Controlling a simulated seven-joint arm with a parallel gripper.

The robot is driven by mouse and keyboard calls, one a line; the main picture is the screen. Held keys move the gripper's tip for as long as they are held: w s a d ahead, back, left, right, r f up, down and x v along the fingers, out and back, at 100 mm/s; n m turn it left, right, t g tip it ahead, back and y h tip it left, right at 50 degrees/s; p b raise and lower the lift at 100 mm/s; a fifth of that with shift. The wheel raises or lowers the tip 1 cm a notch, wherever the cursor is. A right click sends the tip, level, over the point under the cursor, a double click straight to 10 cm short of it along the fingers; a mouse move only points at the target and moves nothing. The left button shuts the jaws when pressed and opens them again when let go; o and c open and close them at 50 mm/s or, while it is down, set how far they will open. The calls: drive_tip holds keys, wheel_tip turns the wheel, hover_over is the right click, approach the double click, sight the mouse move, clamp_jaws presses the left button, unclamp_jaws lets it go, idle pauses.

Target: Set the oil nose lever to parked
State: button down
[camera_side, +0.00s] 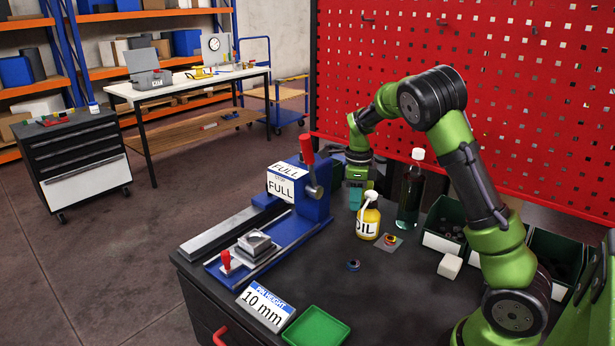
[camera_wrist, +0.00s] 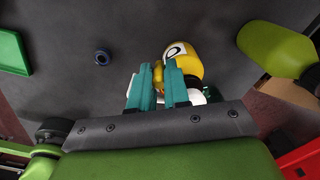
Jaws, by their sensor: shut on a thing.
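The yellow oil bottle (camera_side: 367,224) with an OIL label and a white spray head (camera_side: 370,197) stands upright on the dark bench top. My gripper (camera_side: 356,200) points down just behind and left of the spray head. In the wrist view the yellow bottle (camera_wrist: 187,60) is at the fingertips, and a yellow part of it shows between the teal fingers (camera_wrist: 158,84). The gripper is shut on that part. A bit of white (camera_wrist: 196,98) shows beside the right finger. The lever's setting cannot be read; the fingers hide much of the head.
A dark green bottle with a white cap (camera_side: 411,190) stands close right of the oil bottle. A small coloured piece on a grey plate (camera_side: 390,241) lies right of it. A blue vise-like fixture (camera_side: 300,205) stands left. A dark ring (camera_side: 353,265) lies in front. Green bins (camera_side: 443,226) stand right.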

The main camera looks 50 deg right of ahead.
drive_tip(key=shift+w+d+f+m, duration=0.15)
drive_tip(key=shift+w+m, duration=0.1)
drive_tip(key=shift+m, duration=0.45)
drive_tip(key=shift+w+d+f+m, duration=0.15)
drive_tip(key=shift+w+m, duration=0.1)
drive_tip(key=shift+m, duration=0.45)
drive_tip(key=shift+w, duration=0.1)
drive_tip(key=c, duration=1.1)
unclamp_jaws()
drive_tip(key=shift+r, duration=0.1)
wheel_tip(320, 180, up, 17)
